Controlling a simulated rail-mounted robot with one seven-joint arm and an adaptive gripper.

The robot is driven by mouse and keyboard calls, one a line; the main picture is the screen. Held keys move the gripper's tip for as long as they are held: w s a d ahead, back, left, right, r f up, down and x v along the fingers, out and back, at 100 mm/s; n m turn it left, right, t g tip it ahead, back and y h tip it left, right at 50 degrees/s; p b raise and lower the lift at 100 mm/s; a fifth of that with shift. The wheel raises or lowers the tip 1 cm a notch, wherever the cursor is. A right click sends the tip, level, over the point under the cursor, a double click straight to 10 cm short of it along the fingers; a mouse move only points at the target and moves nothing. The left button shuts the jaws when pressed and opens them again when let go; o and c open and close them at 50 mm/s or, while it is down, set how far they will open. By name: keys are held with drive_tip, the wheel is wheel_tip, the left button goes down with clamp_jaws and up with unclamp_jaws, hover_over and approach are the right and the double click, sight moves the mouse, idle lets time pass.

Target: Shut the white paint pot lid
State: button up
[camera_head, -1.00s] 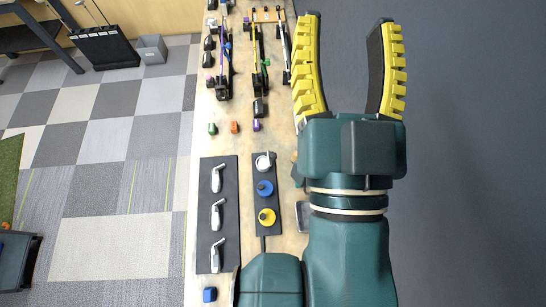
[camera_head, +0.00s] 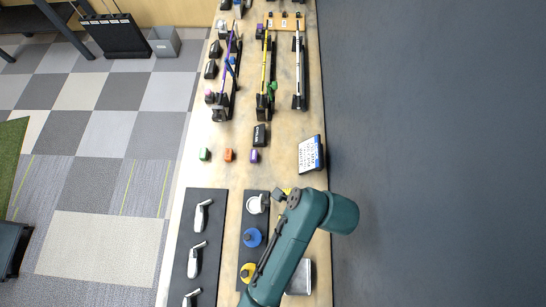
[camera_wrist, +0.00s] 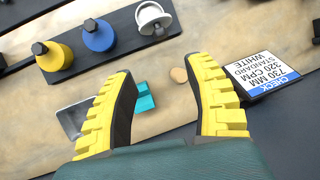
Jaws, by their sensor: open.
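The white paint pot (camera_head: 255,204) stands at the far end of a dark strip, beyond the blue pot (camera_head: 252,237) and yellow pot (camera_head: 248,271). In the wrist view, the white pot (camera_wrist: 152,16) is at the top, with a pale rounded rim and a dark knob on its near side. Its lid looks raised and tilted, but its exact angle is unclear. My gripper (camera_wrist: 163,68) is open and empty, with its yellow fingers apart and short of the white pot. In the head view my gripper (camera_head: 282,194) is mostly hidden by my arm, just right of the pot.
A specification card (camera_head: 310,154) stands right of my gripper in the wrist view. A grey tray (camera_head: 299,277) is near the bench's right edge. Clubs in holders (camera_head: 266,75) stand farther up.

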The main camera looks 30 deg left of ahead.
sight(269, 203)
drive_tip(key=x, duration=1.5)
drive_tip(key=shift+r, duration=0.1)
clamp_jaws()
